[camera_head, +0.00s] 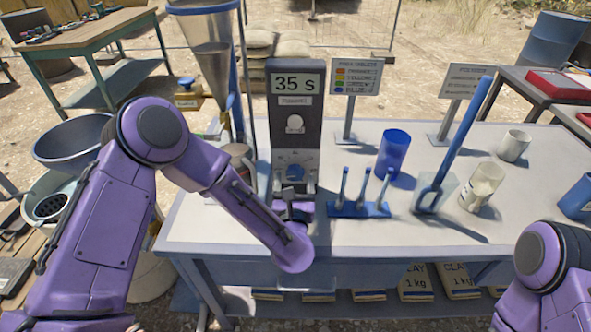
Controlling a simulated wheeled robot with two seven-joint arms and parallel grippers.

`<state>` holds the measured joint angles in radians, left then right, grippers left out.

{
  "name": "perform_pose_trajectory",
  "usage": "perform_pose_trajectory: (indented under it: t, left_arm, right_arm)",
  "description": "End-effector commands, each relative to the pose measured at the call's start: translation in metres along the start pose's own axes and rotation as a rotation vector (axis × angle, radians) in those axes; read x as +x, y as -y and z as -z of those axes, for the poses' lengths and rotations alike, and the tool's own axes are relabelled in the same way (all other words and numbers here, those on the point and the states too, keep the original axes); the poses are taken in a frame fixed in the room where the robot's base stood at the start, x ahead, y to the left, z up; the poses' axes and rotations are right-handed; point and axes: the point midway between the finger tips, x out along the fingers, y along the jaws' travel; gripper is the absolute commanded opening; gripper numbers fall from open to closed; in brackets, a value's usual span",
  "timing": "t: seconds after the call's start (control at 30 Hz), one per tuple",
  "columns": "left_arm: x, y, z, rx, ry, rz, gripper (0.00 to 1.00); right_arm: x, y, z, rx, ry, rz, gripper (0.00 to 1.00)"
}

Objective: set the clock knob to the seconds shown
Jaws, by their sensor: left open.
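The clock (296,130) is a dark upright box on the table with a display (296,84) reading "35 S". A pale round button or dial (295,123) sits below the display. Whether the fingers touch the knob cannot be told. My right arm shows at the lower right, but its gripper is out of view.
On the table (350,235) right of the clock stand a blue rack (358,210) with upright sticks, a blue cup (393,154), a clear beaker with a blue rod, a jar (482,187) and a white mug (513,146). A funnel stand is left of the clock.

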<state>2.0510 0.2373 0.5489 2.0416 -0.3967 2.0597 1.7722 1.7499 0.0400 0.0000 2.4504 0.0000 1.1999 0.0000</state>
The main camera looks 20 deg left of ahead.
Motion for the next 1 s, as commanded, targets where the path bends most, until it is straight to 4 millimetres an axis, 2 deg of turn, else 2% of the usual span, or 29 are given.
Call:
perform_pose_trajectory:
  t: [0.1, 0.2, 0.47, 0.63, 0.67, 1.0]
  left_arm:
    - [0.019, 0.000, -0.002, 0.000, 0.000, -0.002, 0.73]
    - [0.027, 0.001, -0.001, 0.000, 0.000, 0.000, 0.73]
    - [0.029, 0.002, 0.001, 0.000, -0.001, 0.003, 0.73]
    - [0.029, 0.002, 0.000, 0.001, 0.000, 0.003, 0.21]
    - [0.029, 0.002, 0.000, 0.001, 0.000, 0.003, 0.17]
    - [0.029, 0.002, 0.001, 0.040, 0.001, 0.003, 0.17]
  right_arm:
    - [-0.007, -0.001, 0.003, 0.000, -0.001, 0.000, 0.00]
    - [-0.008, -0.001, 0.004, 0.000, -0.001, 0.000, 0.00]
    - [-0.007, -0.001, 0.003, 0.000, 0.000, 0.000, 0.00]
    - [-0.007, -0.001, 0.003, 0.000, 0.000, 0.000, 0.00]
    - [-0.007, -0.001, 0.003, 0.000, 0.000, 0.000, 0.00]
    - [-0.005, 0.000, 0.002, 0.000, -0.001, 0.000, 0.00]
